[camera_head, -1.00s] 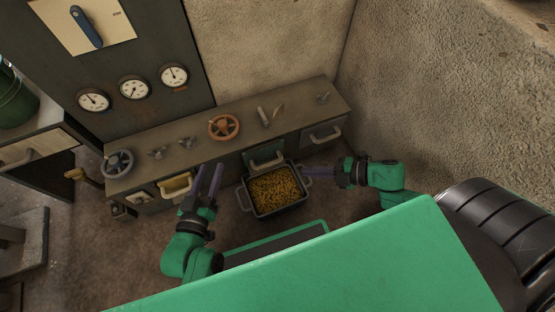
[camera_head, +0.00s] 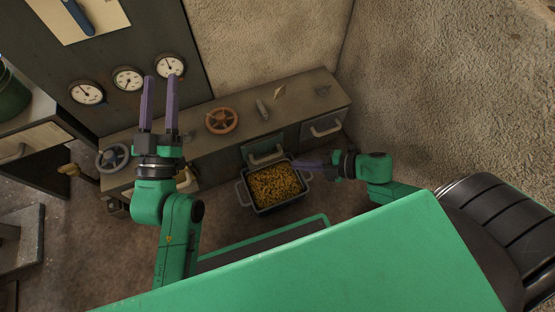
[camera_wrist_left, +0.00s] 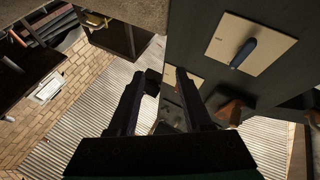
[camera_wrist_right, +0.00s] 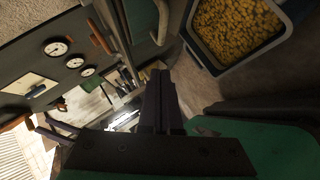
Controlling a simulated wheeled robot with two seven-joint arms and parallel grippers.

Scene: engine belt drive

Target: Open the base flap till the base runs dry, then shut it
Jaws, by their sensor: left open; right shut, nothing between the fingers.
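A greenish front panel with a pale handle (camera_head: 266,157) sits low in the bench front, directly behind a grey pan (camera_head: 241,196). It may be the base flap; whether it stands open I cannot tell. The pan is filled with yellow-brown pellets (camera_head: 273,186), also seen in the right wrist view (camera_wrist_right: 237,30). My left gripper (camera_head: 160,80) is open and empty, raised in front of the gauge panel. It also shows in the left wrist view (camera_wrist_left: 160,80). My right gripper (camera_head: 296,165) is shut and empty at the pan's right side; its fingers are together in the right wrist view (camera_wrist_right: 159,75).
A grey front with a handle (camera_head: 323,127) is at right. A blue lever (camera_head: 77,15) is on the upper panel. Several gauges sit below it. My left arm hides part of the bench.

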